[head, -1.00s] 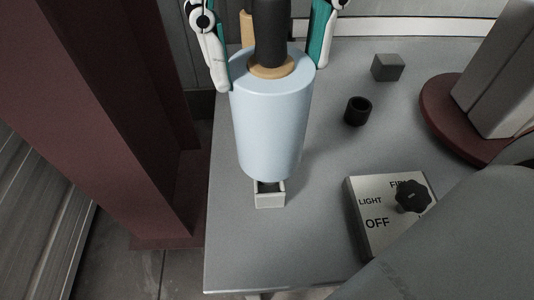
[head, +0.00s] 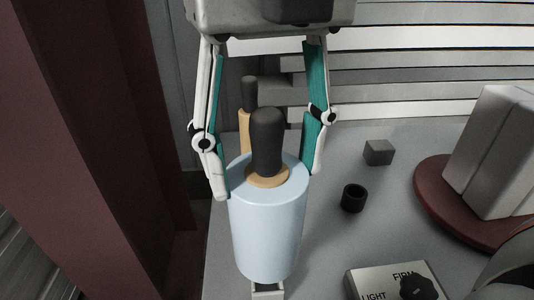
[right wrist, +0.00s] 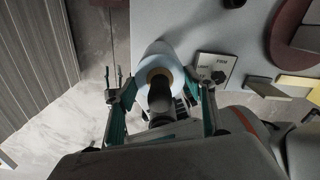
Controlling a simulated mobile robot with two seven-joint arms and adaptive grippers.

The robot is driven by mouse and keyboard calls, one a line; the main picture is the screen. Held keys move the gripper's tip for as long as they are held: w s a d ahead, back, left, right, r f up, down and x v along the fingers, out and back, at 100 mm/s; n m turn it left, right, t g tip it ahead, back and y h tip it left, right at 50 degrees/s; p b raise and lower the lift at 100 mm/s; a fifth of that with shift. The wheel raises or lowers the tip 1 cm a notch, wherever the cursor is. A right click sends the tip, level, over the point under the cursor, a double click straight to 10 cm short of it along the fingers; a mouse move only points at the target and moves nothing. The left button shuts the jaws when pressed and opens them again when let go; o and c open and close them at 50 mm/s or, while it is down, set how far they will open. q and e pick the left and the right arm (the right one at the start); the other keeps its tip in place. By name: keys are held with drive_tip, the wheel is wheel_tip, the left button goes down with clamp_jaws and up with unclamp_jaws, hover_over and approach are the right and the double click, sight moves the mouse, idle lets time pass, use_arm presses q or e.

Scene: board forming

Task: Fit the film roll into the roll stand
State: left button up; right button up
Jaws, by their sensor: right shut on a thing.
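The right wrist view also shows the roll (right wrist: 158,54) between the fingers (right wrist: 158,84). A small pale bracket (head: 268,291), apparently part of the roll stand, shows just below the roll's lower end. Whether they touch is hidden. My left gripper is out of view.
A switch box (head: 368,281) with a black knob is right of the roll. A round dark red base (head: 455,205) is at right. A tan post with black top (head: 248,95) stands behind the roll.

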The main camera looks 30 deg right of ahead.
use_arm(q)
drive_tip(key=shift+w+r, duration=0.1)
use_arm(e)
drive_tip(key=shift+r, duration=0.1)
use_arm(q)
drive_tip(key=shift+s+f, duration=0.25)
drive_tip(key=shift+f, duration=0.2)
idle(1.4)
